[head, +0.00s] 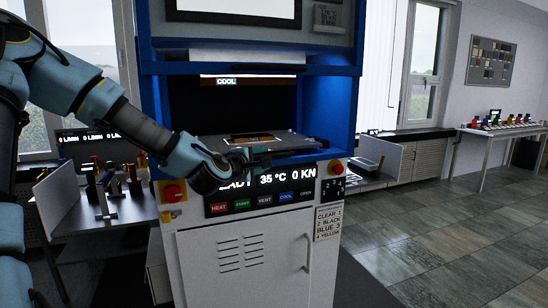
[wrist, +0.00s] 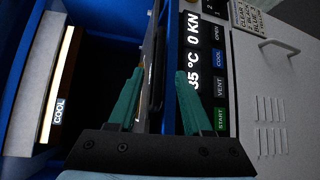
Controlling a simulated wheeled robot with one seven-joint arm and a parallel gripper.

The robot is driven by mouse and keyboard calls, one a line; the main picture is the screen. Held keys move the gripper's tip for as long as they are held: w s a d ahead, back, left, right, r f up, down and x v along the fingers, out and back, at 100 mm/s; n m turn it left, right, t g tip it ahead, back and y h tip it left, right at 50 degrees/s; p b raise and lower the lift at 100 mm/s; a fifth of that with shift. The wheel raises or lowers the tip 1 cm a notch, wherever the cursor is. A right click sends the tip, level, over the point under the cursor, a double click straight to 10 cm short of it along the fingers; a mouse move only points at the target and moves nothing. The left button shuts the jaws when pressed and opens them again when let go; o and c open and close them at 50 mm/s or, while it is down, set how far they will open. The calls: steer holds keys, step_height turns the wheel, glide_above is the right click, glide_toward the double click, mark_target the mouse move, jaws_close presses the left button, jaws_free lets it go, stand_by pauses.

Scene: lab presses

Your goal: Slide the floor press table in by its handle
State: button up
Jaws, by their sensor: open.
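The floor press (head: 350,110) is a blue-framed cabinet with a white lower body. Its grey press table (head: 290,140) sticks out of the lit opening, with a flat plate (head: 252,139) lying on it. My gripper (head: 258,158) is at the table's front edge, above the display panel, and partly hides that edge. In the wrist view my gripper's teal fingers (wrist: 160,71) are open, one on each side of a dark bar, apparently the table handle (wrist: 158,65). I cannot tell whether either finger touches it.
The display panel (head: 270,186) with HEAT, START, VENT, COOL and OPEN buttons lies just below my gripper. Side benches stand left and right (head: 405,158); the floor at right (head: 450,230) is clear.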

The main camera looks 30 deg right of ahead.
mark_target(274, 156)
steer(key=p+x, duration=0.1)
steer(key=x, duration=0.6)
steer(key=shift+r, duration=0.15)
steer(key=shift+w+d, duration=0.3)
steer(key=shift+d, duration=0.05)
jaws_close()
steer(key=shift+f, duration=0.25)
stand_by(0.7)
